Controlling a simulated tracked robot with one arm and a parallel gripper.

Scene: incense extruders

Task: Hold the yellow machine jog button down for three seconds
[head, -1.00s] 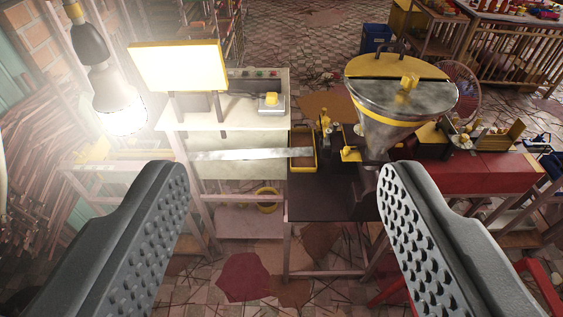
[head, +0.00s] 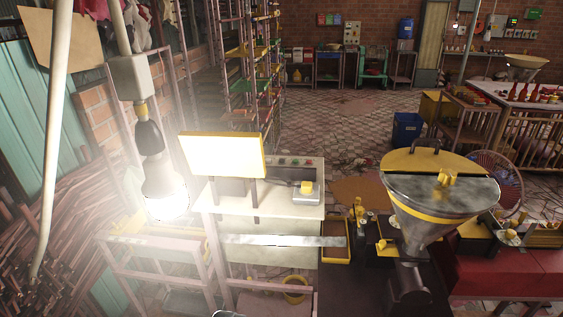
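A yellow push button (head: 306,187) sits on a small grey box (head: 306,198) at the right end of a cream-topped stand (head: 225,201), near the middle of the view. The button's top looks raised and nothing touches it. The machine with a metal cone hopper and yellow lid (head: 428,162) stands to the right of it. My gripper is out of view, so its fingers and their opening do not show.
A bright bulb (head: 166,195) hangs at left, near a lit yellow-edged panel (head: 222,155) on the stand. A metal strip (head: 285,240) runs to a yellow tray (head: 336,243). A red bench (head: 510,272) is at right. Tiled floor (head: 340,125) is open behind.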

